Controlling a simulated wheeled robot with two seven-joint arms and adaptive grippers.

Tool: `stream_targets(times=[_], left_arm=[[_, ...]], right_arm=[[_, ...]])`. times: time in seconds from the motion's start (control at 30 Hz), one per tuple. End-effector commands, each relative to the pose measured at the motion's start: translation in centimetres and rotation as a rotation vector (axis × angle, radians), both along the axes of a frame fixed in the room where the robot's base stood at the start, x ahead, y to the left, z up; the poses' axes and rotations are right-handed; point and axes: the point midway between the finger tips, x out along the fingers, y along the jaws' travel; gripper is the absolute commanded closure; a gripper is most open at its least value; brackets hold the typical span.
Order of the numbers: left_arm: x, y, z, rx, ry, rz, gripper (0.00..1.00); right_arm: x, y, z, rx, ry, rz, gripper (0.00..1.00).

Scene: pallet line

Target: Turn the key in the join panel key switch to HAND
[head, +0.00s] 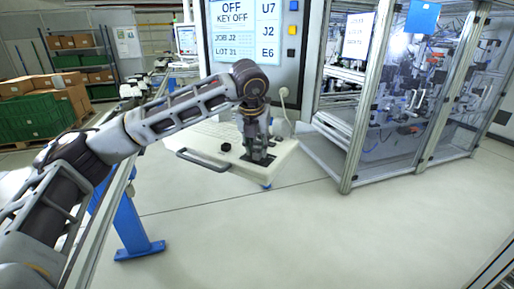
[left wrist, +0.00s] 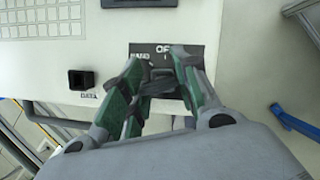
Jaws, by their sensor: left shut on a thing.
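The join panel (head: 210,160) is a pale sloping desk with a keyboard, below a screen (head: 240,35) that reads OFF and KEY OFF. The key switch has a black plate (left wrist: 140,49) with white lettering, partly covered by my fingers; OFF is partly readable at its top, and a label at its left is too small to read surely. My left gripper (head: 260,160) reaches down onto this plate. In the left wrist view its green-padded fingers (left wrist: 160,92) are shut on the key, which is mostly hidden between them. My right gripper is not in view.
A grey handle (head: 200,162) runs along the desk's front edge. A framed machine cell (head: 345,150) stands at right. The floor in front is clear.

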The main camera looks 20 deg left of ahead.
Motion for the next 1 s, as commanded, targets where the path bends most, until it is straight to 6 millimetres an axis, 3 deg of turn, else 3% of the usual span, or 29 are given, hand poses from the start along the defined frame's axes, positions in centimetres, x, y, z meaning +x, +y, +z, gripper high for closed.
stream_targets(times=[0.77,0.8,1.0], left_arm=[[0.0,-0.1,-0.1,0.002,0.002,0.446,0.92],[0.0,0.0,-0.1,0.001,0.002,0.454,0.67],[0.0,0.0,0.0,0.001,0.000,0.451,0.44]], right_arm=[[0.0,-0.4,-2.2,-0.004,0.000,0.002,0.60],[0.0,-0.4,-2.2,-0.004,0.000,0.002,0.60],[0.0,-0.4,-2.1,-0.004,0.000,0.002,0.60]])
